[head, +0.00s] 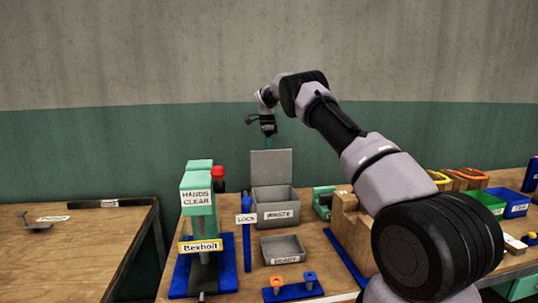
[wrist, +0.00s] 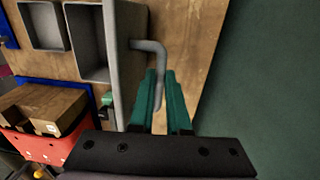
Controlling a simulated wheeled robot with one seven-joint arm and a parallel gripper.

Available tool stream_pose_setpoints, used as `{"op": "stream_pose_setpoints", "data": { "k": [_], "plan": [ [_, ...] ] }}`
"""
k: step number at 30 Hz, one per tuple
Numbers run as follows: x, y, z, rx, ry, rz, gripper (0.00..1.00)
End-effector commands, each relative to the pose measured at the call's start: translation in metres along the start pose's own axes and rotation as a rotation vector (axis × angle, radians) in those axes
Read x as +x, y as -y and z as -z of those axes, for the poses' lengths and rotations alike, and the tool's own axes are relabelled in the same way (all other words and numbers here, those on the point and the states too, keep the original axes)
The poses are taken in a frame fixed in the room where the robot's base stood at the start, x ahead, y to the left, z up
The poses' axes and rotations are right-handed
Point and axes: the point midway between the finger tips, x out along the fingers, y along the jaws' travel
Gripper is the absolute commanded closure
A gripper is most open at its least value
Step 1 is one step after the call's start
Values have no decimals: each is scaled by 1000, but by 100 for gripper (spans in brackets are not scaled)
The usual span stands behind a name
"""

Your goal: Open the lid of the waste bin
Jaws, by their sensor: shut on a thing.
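The grey waste bin (head: 291,200) stands on the workbench with a white label on its front. Its lid (head: 271,164) stands about upright along the back of the opening. In the wrist view the bin's wall (wrist: 99,40) surrounds an open mouth, and the lid (wrist: 122,75) shows as a long strip beside it. A bent grey handle (wrist: 150,47) sticks out from the lid. My gripper (head: 267,139) is above the top of the lid. In the wrist view its green fingers (wrist: 164,76) are shut on the handle, partly hiding it.
A green press (head: 198,195) on a blue base stands left of the bin. A small grey tray (head: 282,249) is in front of it. Wooden blocks (head: 347,225) are to the right, under my arm. The green-and-grey wall (head: 120,150) rises behind the bench.

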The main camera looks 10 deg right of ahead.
Motion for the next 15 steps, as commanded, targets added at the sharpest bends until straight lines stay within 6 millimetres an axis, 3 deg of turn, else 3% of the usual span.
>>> {"op": "stream_pose_setpoints", "data": {
  "k": [15],
  "plan": [
    [10,25,1,0,-2,3,100]
  ]
}}
